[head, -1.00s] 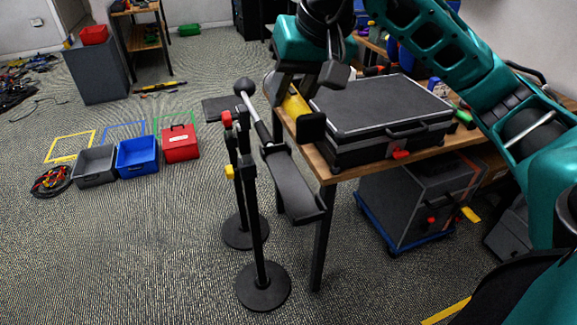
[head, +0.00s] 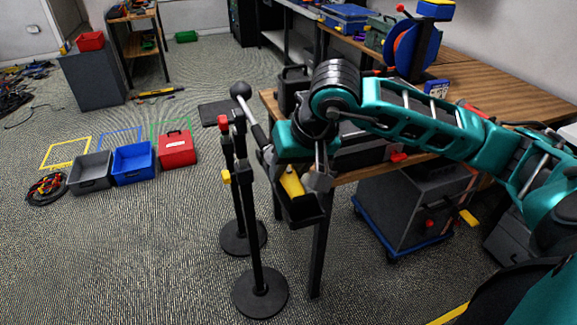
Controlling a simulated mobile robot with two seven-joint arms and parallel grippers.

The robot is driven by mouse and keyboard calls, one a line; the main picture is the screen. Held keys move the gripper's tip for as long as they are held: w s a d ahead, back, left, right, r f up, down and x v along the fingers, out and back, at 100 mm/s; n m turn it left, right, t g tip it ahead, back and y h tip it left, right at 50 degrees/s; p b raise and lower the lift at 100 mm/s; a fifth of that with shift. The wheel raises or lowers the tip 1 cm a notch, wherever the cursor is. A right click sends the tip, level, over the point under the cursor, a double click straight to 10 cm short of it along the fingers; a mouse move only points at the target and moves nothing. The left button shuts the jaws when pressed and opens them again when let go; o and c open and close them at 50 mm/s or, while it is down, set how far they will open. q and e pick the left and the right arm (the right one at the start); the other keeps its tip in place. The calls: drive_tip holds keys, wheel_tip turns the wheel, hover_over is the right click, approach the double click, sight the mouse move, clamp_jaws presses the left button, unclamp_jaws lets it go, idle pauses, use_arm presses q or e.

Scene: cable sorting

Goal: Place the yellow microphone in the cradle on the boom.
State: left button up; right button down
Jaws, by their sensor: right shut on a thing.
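My right gripper (head: 304,183) is shut on the yellow microphone (head: 291,183) and points down from the arm. The microphone is at the dark cradle (head: 304,213) on the boom and is seen over its near part. I cannot tell whether it touches the cradle floor or is just above it. The gripper and wrist hide the cradle's upper part and part of the microphone. The boom (head: 254,122) slants down from a round black end, on black stands with round bases. My left gripper is out of view.
A wooden table (head: 466,76) stands behind my right arm, with a dark case (head: 357,157) on it. A grey box (head: 412,203) sits underneath.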

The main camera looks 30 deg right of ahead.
drive_tip(key=c, duration=1.2)
unclamp_jaws()
drive_tip(key=shift+f, duration=0.1)
drive_tip(key=o, duration=0.5)
drive_tip(key=shift+c, duration=0.2)
drive_tip(key=shift+r, duration=0.25)
drive_tip(key=v, duration=1.2)
drive_tip(key=shift+s+f, duration=0.1)
drive_tip(key=shift+f, duration=0.05)
